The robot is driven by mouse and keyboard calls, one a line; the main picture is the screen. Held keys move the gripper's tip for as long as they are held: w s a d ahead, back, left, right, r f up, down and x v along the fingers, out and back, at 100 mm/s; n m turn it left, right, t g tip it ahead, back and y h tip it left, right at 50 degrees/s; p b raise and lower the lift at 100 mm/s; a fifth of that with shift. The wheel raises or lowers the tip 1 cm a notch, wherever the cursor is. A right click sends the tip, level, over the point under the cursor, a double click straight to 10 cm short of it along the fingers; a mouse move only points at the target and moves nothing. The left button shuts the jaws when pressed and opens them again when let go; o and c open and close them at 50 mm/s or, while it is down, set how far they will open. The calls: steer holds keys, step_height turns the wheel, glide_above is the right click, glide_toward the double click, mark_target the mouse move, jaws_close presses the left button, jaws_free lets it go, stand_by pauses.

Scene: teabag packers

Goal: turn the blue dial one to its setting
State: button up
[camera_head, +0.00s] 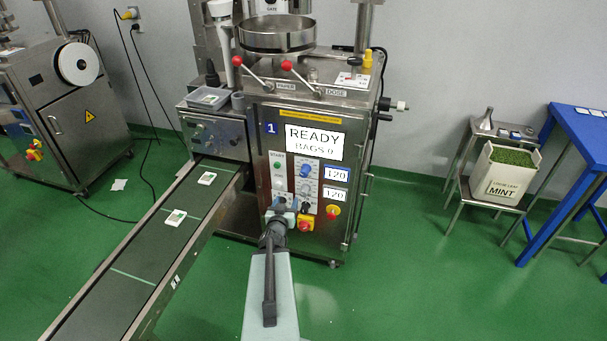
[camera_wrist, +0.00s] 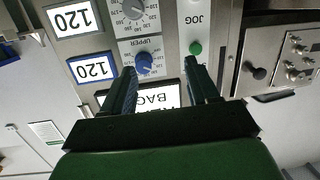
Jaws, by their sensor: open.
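The blue dial (camera_head: 305,171) is on the front panel of the steel packing machine marked 1. It also shows in the wrist view (camera_wrist: 144,62), inside a printed number scale, beside a blue-framed display (camera_wrist: 91,67) reading 120. My gripper (camera_head: 281,207) is in front of the lower panel in the head view, below the blue dial in the picture. In the wrist view my gripper (camera_wrist: 160,75) is open and empty. Its two fingers point at the panel, and the blue dial appears between their tips, nearer the left finger. The fingers do not visibly grip it.
A grey dial (camera_wrist: 133,8) with a second 120 display (camera_wrist: 72,18) is close to the blue one. A green button (camera_wrist: 195,47) is by the right finger. The screen (camera_head: 314,141) reads READY. A red stop button (camera_head: 305,224) and a conveyor (camera_head: 135,262) are nearby.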

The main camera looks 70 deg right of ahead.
mark_target(303, 175)
steer(key=d+r, duration=0.1)
steer(key=d, duration=0.3)
steer(key=s+d+r+g+h, duration=0.1)
steer(key=d, duration=0.4)
steer(key=s+d+r+n+g+h, duration=0.1)
steer(key=d, duration=0.4)
steer(key=shift+s+d, duration=0.1)
steer(key=shift+s, duration=0.05)
steer(key=c, duration=1)
